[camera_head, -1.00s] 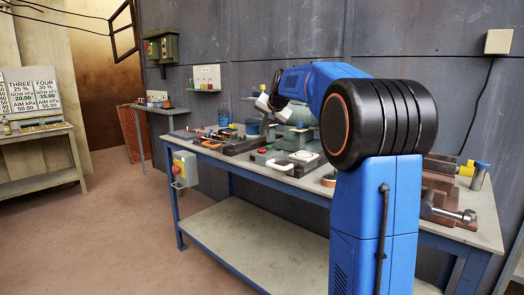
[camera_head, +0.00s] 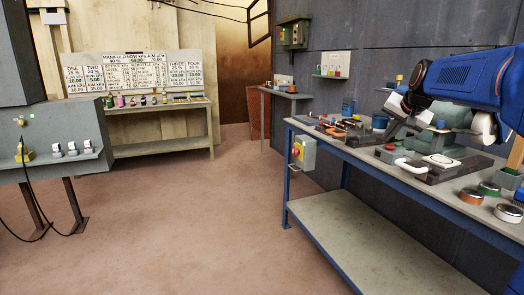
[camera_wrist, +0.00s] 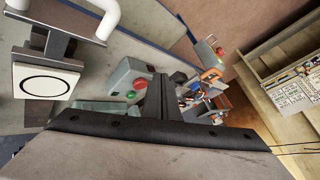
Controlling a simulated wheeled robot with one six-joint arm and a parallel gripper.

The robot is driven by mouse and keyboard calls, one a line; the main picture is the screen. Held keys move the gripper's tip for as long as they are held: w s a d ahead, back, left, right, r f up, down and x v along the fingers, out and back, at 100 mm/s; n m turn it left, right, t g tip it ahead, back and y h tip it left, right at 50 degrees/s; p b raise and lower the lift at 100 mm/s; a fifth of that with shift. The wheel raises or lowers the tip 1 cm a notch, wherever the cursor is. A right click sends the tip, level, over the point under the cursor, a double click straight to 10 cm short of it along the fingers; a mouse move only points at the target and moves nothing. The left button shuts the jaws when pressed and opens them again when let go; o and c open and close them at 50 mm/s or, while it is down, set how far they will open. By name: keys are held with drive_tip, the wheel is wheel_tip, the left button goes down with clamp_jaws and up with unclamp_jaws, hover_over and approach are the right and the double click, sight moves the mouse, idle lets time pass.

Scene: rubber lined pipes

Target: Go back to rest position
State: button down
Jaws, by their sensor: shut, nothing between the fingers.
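My blue arm (camera_head: 465,80) reaches in from the right edge in the head view, over the workbench (camera_head: 335,205). In that view the gripper end is small and hard to make out among the things on the bench. In the wrist view my gripper (camera_wrist: 158,85) shows its dark fingers together, with nothing between them. Below the fingers lies a grey box with a red and a green button (camera_wrist: 132,86). A white plate with a black ring (camera_wrist: 45,83) is at the left of the wrist view.
A grey cabinet (camera_head: 55,140) on legs stands at the left, with a cable hanging to the floor. A second bench with gauge boards (camera_head: 137,75) is at the back. A switch box (camera_head: 303,152) juts from the workbench end. The floor (camera_head: 200,225) between them is open.

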drive_tip(key=s+a+f+n, duration=0.1)
drive_tip(key=s+a+f, duration=0.1)
drive_tip(key=s+a, duration=0.15)
drive_tip(key=s+a+f+n+g, duration=0.1)
drive_tip(key=s+a, duration=0.1)
drive_tip(key=s, duration=0.3)
drive_tip(key=s+a+f+n, duration=0.1)
drive_tip(key=s+a+f, duration=0.1)
drive_tip(key=s, duration=0.3)
drive_tip(key=s+a+f+n, duration=0.1)
drive_tip(key=s+a+f, duration=0.1)
drive_tip(key=s+f, duration=0.4)
drive_tip(key=s+a+f+n+g, duration=0.1)
drive_tip(key=s+f, duration=0.5)
drive_tip(key=s, duration=0.7)
drive_tip(key=s+a+f+n+g, duration=0.1)
drive_tip(key=s+a+f+n, duration=0.2)
drive_tip(key=s+f, duration=0.4)
drive_tip(key=shift+s+a, duration=0.55)
drive_tip(key=shift+s, duration=0.7)
idle(0.7)
